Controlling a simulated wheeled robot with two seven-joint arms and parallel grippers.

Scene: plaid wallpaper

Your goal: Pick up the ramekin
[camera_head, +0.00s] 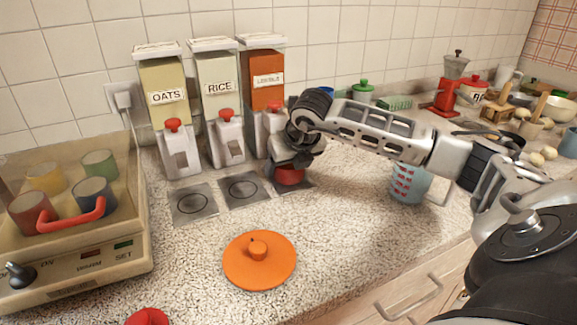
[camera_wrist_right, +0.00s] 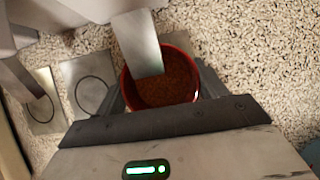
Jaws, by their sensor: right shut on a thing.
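The ramekin (camera_head: 289,177) is small and red, under the dispenser labelled lentils (camera_head: 263,85) at the right end of the row. In the right wrist view the ramekin (camera_wrist_right: 182,98) is round and holds brown-orange contents. My right gripper (camera_head: 290,165) reaches down over it and is shut on it; the fingers show on both sides of it in the right wrist view (camera_wrist_right: 160,103). A metal chute from the dispenser hangs over the bowl. I cannot tell whether the ramekin is touching the metal plate below. My left gripper is not in view.
Dispensers labelled oats (camera_head: 166,95) and rice (camera_head: 220,87) stand to the left, with circled metal plates (camera_head: 244,189) in front. An orange lid (camera_head: 260,262) lies at front. A measuring cup (camera_head: 410,184) stands right, below my arm. A machine with cups (camera_head: 75,245) fills the left.

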